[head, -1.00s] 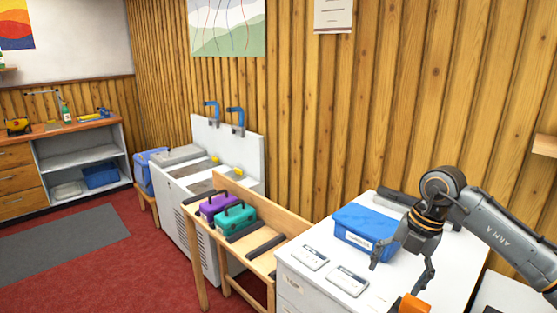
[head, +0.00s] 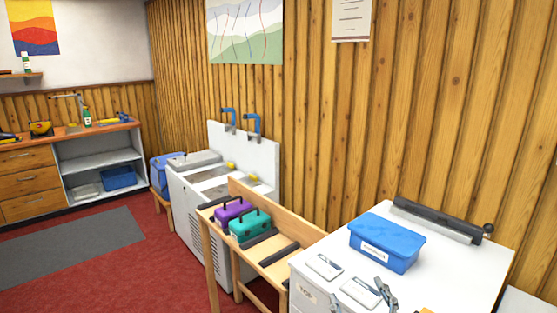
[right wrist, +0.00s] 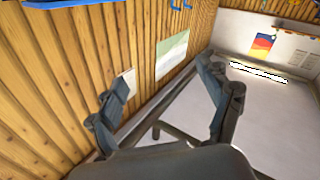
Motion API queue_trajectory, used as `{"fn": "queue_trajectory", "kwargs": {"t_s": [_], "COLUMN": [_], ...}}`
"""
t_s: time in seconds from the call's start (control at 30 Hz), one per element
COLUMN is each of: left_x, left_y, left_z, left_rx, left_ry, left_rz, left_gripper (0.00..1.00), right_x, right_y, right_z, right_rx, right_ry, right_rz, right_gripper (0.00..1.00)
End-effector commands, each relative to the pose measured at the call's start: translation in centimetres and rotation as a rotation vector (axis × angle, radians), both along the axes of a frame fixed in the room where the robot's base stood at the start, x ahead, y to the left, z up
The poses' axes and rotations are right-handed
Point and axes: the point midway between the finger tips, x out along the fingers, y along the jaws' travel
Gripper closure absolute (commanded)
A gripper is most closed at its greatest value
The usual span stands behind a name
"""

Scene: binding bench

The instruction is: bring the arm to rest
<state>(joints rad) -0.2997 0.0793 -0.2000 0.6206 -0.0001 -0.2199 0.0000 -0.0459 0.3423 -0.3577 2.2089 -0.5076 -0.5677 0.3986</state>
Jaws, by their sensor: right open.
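My right gripper (head: 384,293) shows only in part at the bottom edge of the head view, in front of the blue box and low over the white cabinet top. In the right wrist view its two fingers (right wrist: 162,88) are spread apart with nothing between them. The rest of my right arm is out of the head view. My left gripper is in neither view.
A lidded blue box (head: 387,244) and two small flat panels (head: 325,266) are on the white cabinet (head: 440,262). A black bar-shaped device (head: 437,220) lies behind. Purple (head: 232,209) and teal (head: 249,224) cases sit on a wooden stand left.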

Motion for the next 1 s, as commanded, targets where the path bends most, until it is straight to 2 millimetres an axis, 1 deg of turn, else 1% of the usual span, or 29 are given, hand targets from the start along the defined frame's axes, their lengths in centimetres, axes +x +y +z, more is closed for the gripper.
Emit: {"fn": "queue_trajectory", "kwargs": {"t_s": [0.03,0.07,0.1,0.17,0.2,0.27,0.3,0.37,0.4,0.47,0.5,0.67,0.7,0.87,0.97,1.0], "left_x": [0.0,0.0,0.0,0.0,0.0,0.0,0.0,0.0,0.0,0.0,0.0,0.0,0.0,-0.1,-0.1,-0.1], "left_y": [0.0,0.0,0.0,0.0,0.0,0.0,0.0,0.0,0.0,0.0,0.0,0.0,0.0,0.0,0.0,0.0], "left_z": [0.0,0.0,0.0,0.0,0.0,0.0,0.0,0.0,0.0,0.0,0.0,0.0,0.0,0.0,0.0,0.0], "left_rx": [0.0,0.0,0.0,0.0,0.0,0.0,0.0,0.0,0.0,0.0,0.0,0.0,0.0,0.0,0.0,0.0], "left_ry": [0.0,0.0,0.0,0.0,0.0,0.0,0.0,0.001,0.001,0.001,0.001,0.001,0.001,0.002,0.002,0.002], "left_rz": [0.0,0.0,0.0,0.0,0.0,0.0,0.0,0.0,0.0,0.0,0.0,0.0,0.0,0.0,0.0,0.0], "left_gripper": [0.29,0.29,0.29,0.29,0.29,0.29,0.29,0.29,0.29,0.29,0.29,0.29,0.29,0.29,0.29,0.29], "right_x": [-1.6,-2.6,-4.2,-6.8,-8.7,-11.3,-13.0,-15.4,-16.9,-19.1,-20.6,-26.1,-27.5,-26.2,-25.8,-25.7], "right_y": [-1.5,-2.3,-3.2,-4.2,-4.6,-5.0,-5.2,-5.3,-5.3,-5.2,-5.2,-4.8,-4.6,-4.5,-4.4,-4.4], "right_z": [-3.4,-5.3,-7.8,-11.2,-13.1,-15.4,-16.7,-18.2,-19.0,-20.1,-20.7,-22.3,-22.6,-27.0,-29.9,-31.2], "right_rx": [0.032,0.044,0.057,0.07,0.075,0.079,0.082,0.084,0.083,0.084,0.084,0.085,0.085,0.076,0.074,0.073], "right_ry": [0.138,0.219,0.329,0.487,0.579,0.705,0.779,0.88,0.94,1.025,1.079,1.274,1.322,1.336,1.347,1.352], "right_rz": [-0.067,-0.101,-0.14,-0.185,-0.205,-0.224,-0.23,-0.235,-0.236,-0.234,-0.231,-0.206,-0.198,-0.198,-0.198,-0.199], "right_gripper": [0.21,0.21,0.21,0.21,0.21,0.21,0.21,0.21,0.21,0.21,0.21,0.21,0.21,0.21,0.21,0.21]}}
